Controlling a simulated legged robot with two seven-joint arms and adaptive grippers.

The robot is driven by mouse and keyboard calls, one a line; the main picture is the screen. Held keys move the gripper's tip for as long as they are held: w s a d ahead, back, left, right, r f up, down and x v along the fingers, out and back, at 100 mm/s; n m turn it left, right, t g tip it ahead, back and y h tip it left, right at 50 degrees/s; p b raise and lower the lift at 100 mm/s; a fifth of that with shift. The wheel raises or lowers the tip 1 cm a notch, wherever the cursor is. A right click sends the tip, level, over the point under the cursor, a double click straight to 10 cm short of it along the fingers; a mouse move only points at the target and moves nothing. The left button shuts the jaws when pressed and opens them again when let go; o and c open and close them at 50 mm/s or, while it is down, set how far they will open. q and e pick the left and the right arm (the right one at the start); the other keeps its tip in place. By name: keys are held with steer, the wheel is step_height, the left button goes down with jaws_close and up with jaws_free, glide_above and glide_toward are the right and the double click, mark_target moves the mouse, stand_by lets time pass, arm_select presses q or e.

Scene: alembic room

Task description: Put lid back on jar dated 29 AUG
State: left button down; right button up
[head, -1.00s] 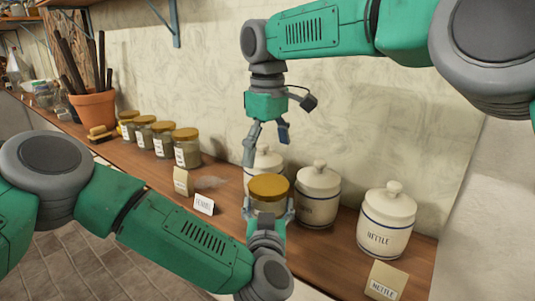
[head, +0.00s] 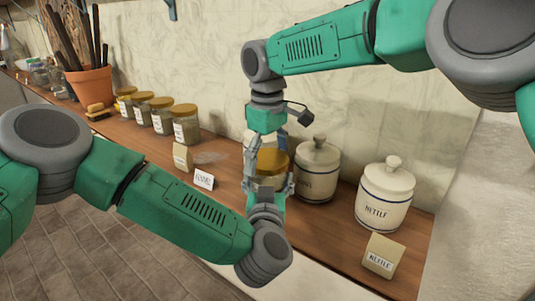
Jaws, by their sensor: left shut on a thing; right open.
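A glass jar with a gold lid (head: 271,160) is held upright above the counter's front edge. My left gripper (head: 269,187) is shut on it from below and in front, its fingers at either side of the jar. My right gripper (head: 268,156) points down from above, open, with its fingers close around the lid; I cannot tell whether they touch it. Any date on the held jar is hidden or unreadable. Several similar gold-lidded jars (head: 186,131) with white labels stand in a row at the left, their dates too small to read.
A wooden counter (head: 325,228) runs along the wall. A white NETTLE canister (head: 386,208) and a shaded canister (head: 316,178) stand at the right; another is mostly hidden behind my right gripper. A paper packet (head: 384,256), small card (head: 204,179) and terracotta pot (head: 91,90) are also there.

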steer(key=c, duration=1.2)
steer(key=shift+c, duration=0.2)
steer(key=o, duration=1.4)
step_height(320, 180, up, 12)
steer(key=shift+a, duration=0.1)
arm_select(q)
steer(key=shift+c, duration=0.5)
jaws_free()
arm_select(e)
steer(key=shift+s, duration=0.1)
